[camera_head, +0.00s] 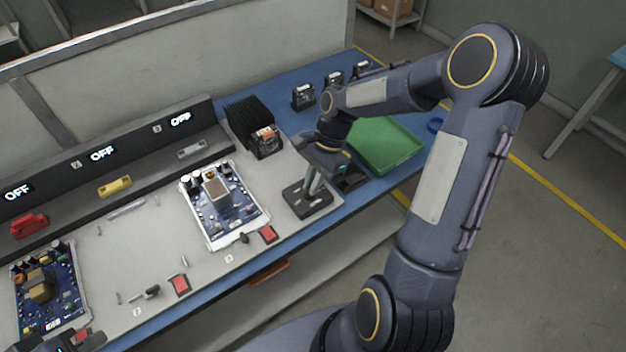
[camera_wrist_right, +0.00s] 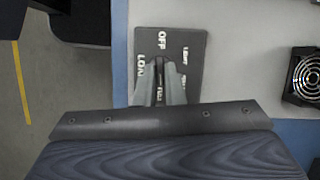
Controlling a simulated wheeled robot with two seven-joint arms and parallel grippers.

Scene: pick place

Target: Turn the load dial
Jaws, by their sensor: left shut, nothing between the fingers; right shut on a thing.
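The load dial's dark plate (camera_head: 300,208) lies on the light bench top near its right end. In the right wrist view the plate (camera_wrist_right: 196,45) has white lettering, with OFF at the top and other words partly hidden by my fingers. My right gripper (camera_head: 314,186) reaches down over it. In the right wrist view the right gripper's fingers (camera_wrist_right: 160,68) are shut on the dial's knob, which they mostly hide. The tip of my left gripper (camera_head: 76,342) shows at the bottom left edge, shut and empty, away from the dial.
A circuit board (camera_head: 225,208) lies left of the dial, and another (camera_head: 48,292) farther left. A black heatsink block (camera_head: 250,119) stands behind. A green tray (camera_head: 385,146) is right of my right gripper. Displays reading OFF (camera_head: 102,154) line the back panel. Red buttons (camera_head: 269,233) sit along the front.

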